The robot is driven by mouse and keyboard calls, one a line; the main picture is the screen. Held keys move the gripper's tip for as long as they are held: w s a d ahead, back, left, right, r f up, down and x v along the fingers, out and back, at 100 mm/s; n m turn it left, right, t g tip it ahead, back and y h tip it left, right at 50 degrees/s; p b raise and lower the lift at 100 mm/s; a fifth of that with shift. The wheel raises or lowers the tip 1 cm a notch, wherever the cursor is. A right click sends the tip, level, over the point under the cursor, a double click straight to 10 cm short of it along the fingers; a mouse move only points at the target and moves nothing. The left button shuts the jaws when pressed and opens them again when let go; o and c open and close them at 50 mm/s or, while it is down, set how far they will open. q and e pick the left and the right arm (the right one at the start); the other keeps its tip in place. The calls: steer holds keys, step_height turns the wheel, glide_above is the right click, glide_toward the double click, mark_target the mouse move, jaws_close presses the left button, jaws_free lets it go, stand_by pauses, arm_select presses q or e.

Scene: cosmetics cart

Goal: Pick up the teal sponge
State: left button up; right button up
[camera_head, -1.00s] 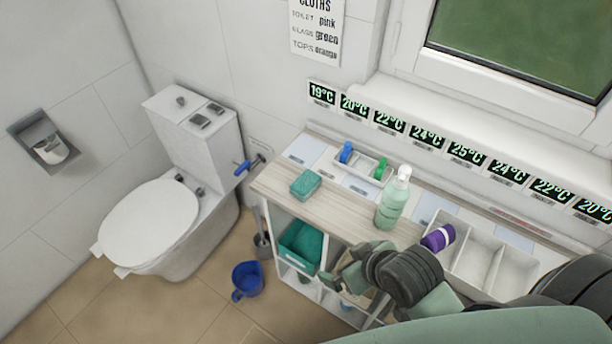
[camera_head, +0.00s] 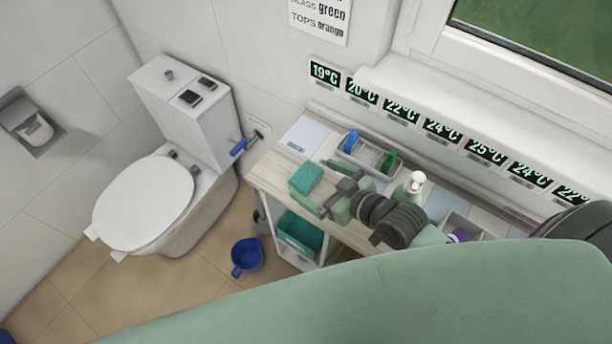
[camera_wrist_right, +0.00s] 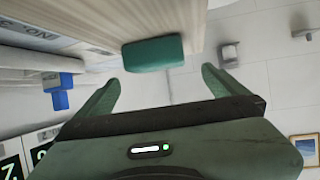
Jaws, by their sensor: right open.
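The teal sponge (camera_head: 306,178) lies on the wooden cart top (camera_head: 277,165) near its left end. It also shows in the right wrist view (camera_wrist_right: 153,53), just beyond and between the fingertips. My right gripper (camera_head: 321,186) is open and empty, right beside the sponge on its right side. In the right wrist view its two fingers (camera_wrist_right: 160,80) are spread apart, and the sponge appears clear of them. My left gripper is not in view.
A small tray (camera_head: 368,160) with blue and green items stands behind my gripper. A pump bottle (camera_head: 412,187) is partly hidden by my arm. A teal bin (camera_head: 298,234) sits under the cart top. A blue bucket (camera_head: 247,257) is on the floor near the toilet (camera_head: 150,203).

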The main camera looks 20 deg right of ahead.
mark_target(299, 171)
steer(key=shift+w+a+f, duration=0.15)
steer(key=shift+w+f, duration=0.45)
steer(key=shift+w, duration=0.2)
steer(key=shift+w+a+f, duration=0.1)
steer(key=shift+w+f, duration=0.1)
steer(key=shift+w, duration=0.1)
steer(key=p+x, duration=0.1)
steer(key=x, duration=0.4)
steer(key=shift+w+a+f, duration=0.1)
steer(key=shift+w+a, duration=0.05)
steer(key=shift+w, duration=0.1)
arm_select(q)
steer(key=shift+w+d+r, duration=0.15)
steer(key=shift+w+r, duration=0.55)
arm_select(e)
steer(key=shift+s, duration=0.1)
steer(key=c, duration=0.4)
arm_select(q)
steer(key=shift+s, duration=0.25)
arm_select(e)
steer(key=c, duration=0.9)
steer(key=shift+o, duration=0.2)
